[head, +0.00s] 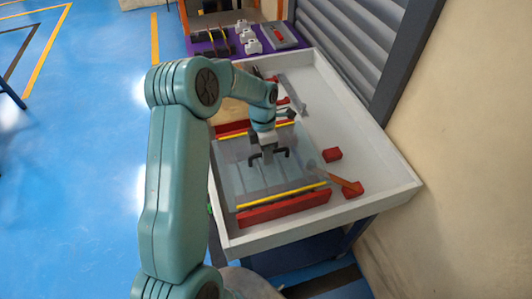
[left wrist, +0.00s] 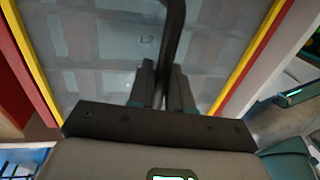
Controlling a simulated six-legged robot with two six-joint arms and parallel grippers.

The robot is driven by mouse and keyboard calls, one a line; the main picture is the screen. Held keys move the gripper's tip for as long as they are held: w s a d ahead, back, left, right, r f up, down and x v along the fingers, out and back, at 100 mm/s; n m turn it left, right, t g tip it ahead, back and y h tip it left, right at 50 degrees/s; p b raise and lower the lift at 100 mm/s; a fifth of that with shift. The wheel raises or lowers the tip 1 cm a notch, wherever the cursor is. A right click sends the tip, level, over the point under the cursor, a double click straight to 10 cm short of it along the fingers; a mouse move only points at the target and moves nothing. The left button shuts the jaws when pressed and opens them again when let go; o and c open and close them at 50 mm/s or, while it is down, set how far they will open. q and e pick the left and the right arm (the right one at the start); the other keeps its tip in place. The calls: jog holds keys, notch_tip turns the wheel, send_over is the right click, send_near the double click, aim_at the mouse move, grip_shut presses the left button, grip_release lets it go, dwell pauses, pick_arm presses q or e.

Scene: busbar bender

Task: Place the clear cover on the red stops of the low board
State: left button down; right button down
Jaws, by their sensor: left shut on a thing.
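The clear cover (head: 235,175) is a see-through sheet with yellow strips along two edges and a dark handle (head: 283,155) on top. My left gripper (head: 267,148) is shut on the handle, which also shows between the fingers (left wrist: 160,85) in the left wrist view. The cover (left wrist: 90,55) lies over the left part of the white low board (head: 370,165). A long red bar (head: 285,208) runs beside its near yellow strip, and another (head: 232,127) beside the far one. I cannot tell whether the cover touches them. My right gripper is out of view.
A raised rim surrounds the board. Behind it, a purple surface (head: 203,46) carries white parts and a grey box (head: 275,36). A shutter and wall close off the right.

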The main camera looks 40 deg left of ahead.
pick_arm(q)
jog(key=c, duration=1)
grip_release()
jog(key=shift+f, duration=0.15)
jog(key=shift+c, duration=0.2)
jog(key=shift+r+p, duration=0.3)
jog(key=shift+r, duration=0.05)
jog(key=shift+w+a+r, duration=0.1)
jog(key=shift+r, duration=0.25)
notch_tip(320, 180, up, 11)
jog(key=a+b, duration=0.1)
jog(key=a, duration=0.1)
jog(key=shift+w+r, duration=0.15)
jog(key=shift+w, duration=0.3)
